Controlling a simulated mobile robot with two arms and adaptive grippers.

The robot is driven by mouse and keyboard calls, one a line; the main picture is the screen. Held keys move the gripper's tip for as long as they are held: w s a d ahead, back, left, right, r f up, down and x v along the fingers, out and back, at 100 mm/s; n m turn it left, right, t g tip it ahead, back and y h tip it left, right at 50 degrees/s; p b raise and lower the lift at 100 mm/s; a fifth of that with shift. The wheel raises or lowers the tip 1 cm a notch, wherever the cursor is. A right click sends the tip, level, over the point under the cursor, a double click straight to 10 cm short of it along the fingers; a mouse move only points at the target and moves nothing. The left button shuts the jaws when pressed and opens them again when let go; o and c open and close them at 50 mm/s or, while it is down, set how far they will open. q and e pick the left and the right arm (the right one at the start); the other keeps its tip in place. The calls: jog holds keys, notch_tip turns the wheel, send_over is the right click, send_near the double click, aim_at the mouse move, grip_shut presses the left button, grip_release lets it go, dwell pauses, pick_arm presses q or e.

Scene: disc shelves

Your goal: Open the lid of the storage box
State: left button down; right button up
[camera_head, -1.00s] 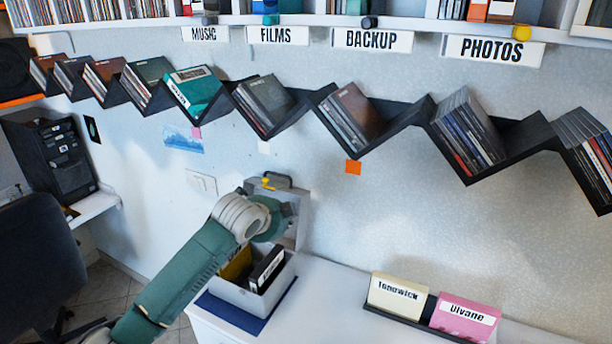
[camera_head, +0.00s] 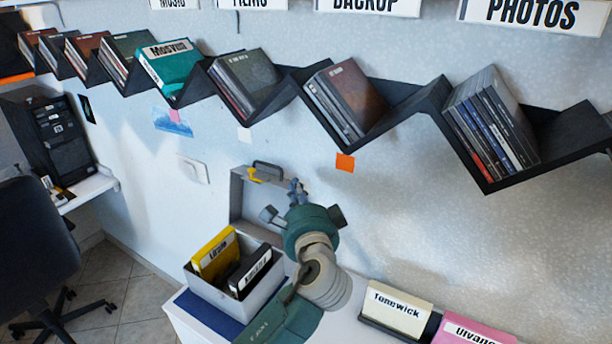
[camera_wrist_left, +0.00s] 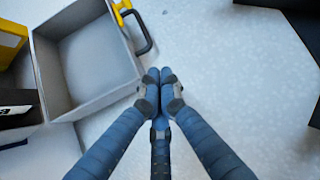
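The grey storage box (camera_head: 215,292) stands on the white counter. Its lid (camera_head: 238,205) is raised upright at the back, with a dark handle (camera_head: 270,167) and a yellow latch (camera_head: 256,177) at its top. The lid's hollow inside (camera_wrist_left: 85,62) shows in the left wrist view. A yellow case (camera_head: 214,257) and a black case (camera_head: 250,272) stand in the box. My left gripper (camera_head: 297,187) is just right of the lid. In the left wrist view its blue fingers (camera_wrist_left: 158,77) meet at the tips, empty, apart from the handle. My right gripper is out of view.
A blue mat (camera_head: 207,317) lies under the box. A black holder with a cream Tonnwick card (camera_head: 397,311) and a pink card (camera_head: 470,331) stands to the right. A zigzag shelf (camera_head: 405,105) with discs runs along the wall above. A chair (camera_head: 35,235) is at left.

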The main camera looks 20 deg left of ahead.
pick_arm(q)
jog(key=p+x, duration=0.2)
jog(key=x, duration=0.6)
jog(key=shift+a, duration=0.2)
jog(key=shift+w+a+p, duration=0.25)
jog(key=shift+w+p, duration=0.05)
jog(key=shift+w, duration=0.05)
